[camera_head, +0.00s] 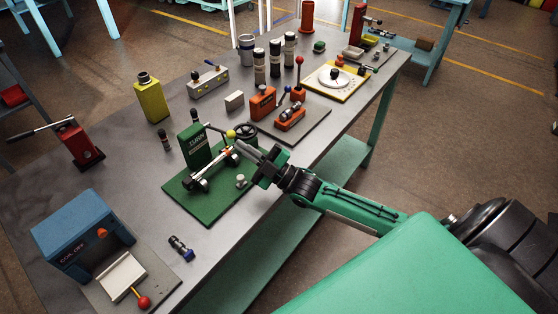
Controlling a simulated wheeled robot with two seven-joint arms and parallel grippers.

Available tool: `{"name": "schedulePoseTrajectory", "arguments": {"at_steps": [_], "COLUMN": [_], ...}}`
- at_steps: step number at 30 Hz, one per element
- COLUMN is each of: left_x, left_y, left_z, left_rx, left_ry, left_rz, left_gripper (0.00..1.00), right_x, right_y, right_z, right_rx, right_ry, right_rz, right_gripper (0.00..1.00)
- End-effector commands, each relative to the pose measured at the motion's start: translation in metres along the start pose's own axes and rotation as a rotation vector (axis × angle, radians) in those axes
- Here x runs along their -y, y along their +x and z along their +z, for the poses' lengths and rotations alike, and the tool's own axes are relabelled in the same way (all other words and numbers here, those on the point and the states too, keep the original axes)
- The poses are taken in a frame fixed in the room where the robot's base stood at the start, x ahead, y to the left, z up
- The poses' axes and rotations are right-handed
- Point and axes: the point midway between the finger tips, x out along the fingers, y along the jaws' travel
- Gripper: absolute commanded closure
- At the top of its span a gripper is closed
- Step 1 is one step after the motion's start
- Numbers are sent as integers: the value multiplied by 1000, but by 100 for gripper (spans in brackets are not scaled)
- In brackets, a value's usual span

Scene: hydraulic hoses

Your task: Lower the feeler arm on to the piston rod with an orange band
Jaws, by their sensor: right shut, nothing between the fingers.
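The green test fixture (186,190) stands on the grey bench, left of the picture's middle. It carries a dark green upright block (195,146) and a light rod (213,165) lying across it. A small orange mark (228,151) shows near the rod's far end, close to my gripper. A thin dark arm with a yellow ball (231,134) stands above that end; I take it for the feeler arm. My right gripper (244,149) is shut and empty beside the yellow ball, on its right. Whether it touches the ball or arm I cannot tell. My left gripper is out of view.
A dark handwheel (246,130) stands just behind my right gripper. Orange blocks (290,117) sit on a dark plate further back. A blue box (81,235) and a red-knobbed lever (144,302) are at the front left.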

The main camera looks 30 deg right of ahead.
Motion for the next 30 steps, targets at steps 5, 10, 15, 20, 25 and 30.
{"name": "schedulePoseTrajectory", "arguments": {"at_steps": [5, 10, 15, 20, 25, 30], "left_x": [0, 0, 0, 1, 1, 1], "left_y": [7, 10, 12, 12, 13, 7], "left_z": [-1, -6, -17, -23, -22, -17], "left_rx": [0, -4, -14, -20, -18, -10], "left_ry": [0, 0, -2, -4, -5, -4], "left_rz": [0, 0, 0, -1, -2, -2], "left_gripper": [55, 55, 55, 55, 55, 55], "right_x": [-8, -18, -27, -34, -38, -44], "right_y": [-30, -55, -77, -94, -104, -104], "right_z": [-8, -17, -24, -30, -34, -36], "right_rx": [2, 1, 1, 0, -1, 16], "right_ry": [0, 2, 0, 1, 1, 50], "right_rz": [-3, -2, -1, 0, 0, 19], "right_gripper": [100, 100, 100, 100, 100, 100]}}
